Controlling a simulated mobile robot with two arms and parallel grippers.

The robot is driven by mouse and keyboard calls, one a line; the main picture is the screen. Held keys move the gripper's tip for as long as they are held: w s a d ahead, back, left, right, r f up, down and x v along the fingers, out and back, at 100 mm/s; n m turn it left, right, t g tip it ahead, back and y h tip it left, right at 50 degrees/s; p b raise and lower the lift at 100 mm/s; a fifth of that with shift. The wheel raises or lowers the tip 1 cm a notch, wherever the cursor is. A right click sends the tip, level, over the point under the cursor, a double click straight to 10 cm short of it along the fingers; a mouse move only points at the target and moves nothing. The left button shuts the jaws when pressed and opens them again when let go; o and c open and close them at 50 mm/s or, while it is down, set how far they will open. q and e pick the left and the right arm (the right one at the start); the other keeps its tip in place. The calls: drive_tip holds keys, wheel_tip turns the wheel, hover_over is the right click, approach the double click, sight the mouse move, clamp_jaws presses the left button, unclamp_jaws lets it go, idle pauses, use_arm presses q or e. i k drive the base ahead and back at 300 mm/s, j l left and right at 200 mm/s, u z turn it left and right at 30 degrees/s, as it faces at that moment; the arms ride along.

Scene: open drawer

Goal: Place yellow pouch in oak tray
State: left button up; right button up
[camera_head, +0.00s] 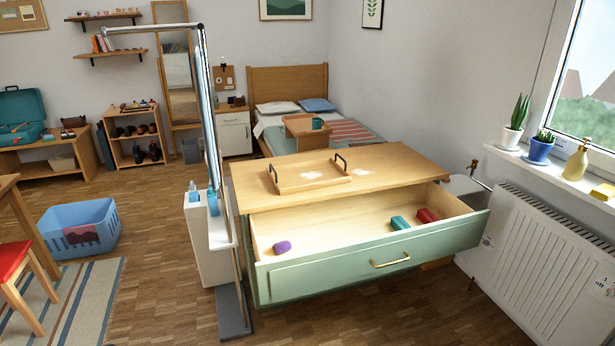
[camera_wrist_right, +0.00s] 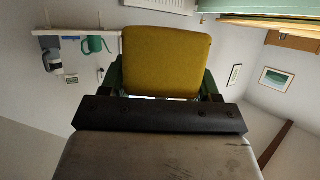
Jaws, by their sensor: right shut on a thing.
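The yellow pouch (camera_wrist_right: 166,62) fills the upper middle of the right wrist view. My right gripper (camera_wrist_right: 162,82) is shut on it, with a dark green finger on each side. The pouch is held against a background of wall, clear of any surface I can see. The oak tray (camera_head: 316,185), a shallow wooden tray with two dark handles, stands on the dresser top in the head view. A pale patch shows inside it, and no pouch. Neither gripper shows in the head view, so the distance from pouch to tray cannot be told.
The green dresser drawer (camera_head: 340,275) is pulled open below the tray. It holds a purple item (camera_head: 282,247), a teal item (camera_head: 400,223) and a red item (camera_head: 427,215). The dresser top (camera_head: 400,165) is clear right of the tray. A radiator (camera_head: 540,265) stands at right.

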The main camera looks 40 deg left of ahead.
sight(309, 176)
drive_tip(key=i+j+u, duration=0.1)
drive_tip(key=u, duration=0.25)
drive_tip(key=i+j+u, duration=0.1)
drive_tip(key=u, duration=0.25)
drive_tip(key=i+j+u, duration=0.15)
drive_tip(key=u, duration=0.25)
drive_tip(key=i+j+u, duration=0.3)
drive_tip(key=i, duration=0.6)
drive_tip(key=i+l+u, duration=0.15)
drive_tip(key=i+u, duration=0.15)
drive_tip(key=i, duration=1.15)
